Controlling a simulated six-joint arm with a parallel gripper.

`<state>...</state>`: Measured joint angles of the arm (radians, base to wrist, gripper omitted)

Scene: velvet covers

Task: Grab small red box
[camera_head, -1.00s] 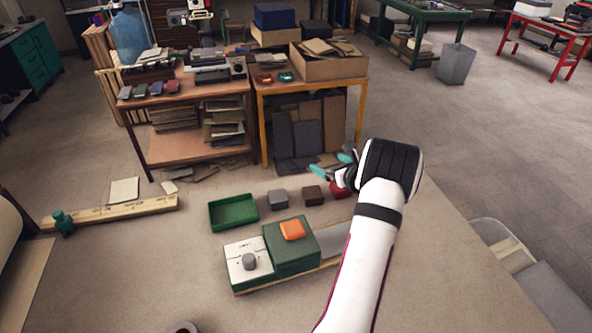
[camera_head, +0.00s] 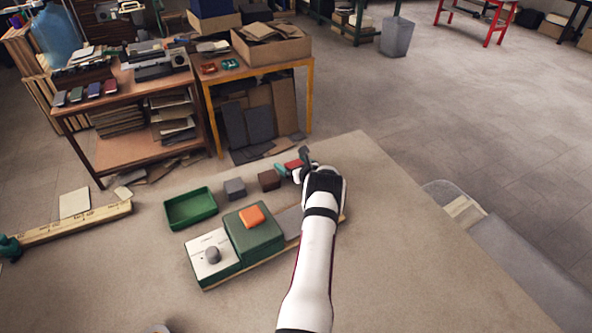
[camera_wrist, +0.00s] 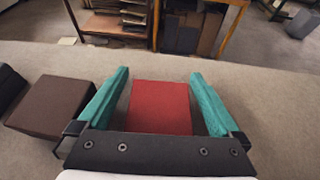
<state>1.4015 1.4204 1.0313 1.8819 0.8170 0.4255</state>
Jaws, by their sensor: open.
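The small red box (camera_wrist: 160,106) lies between the two teal fingers of my gripper (camera_wrist: 160,92) in the wrist view. A gap shows on each side of the box, so the fingers are open around it and not closed on it. In the head view, a bit of the red box (camera_head: 294,164) shows beside my gripper (camera_head: 291,168). The rest of it is hidden behind the gripper and wrist.
A brown box (camera_head: 269,180) stands just left of the gripper, with a grey box (camera_head: 235,188) and a green tray (camera_head: 191,208) further left. A green device with an orange top (camera_head: 253,216) lies nearer. The table to the right is clear.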

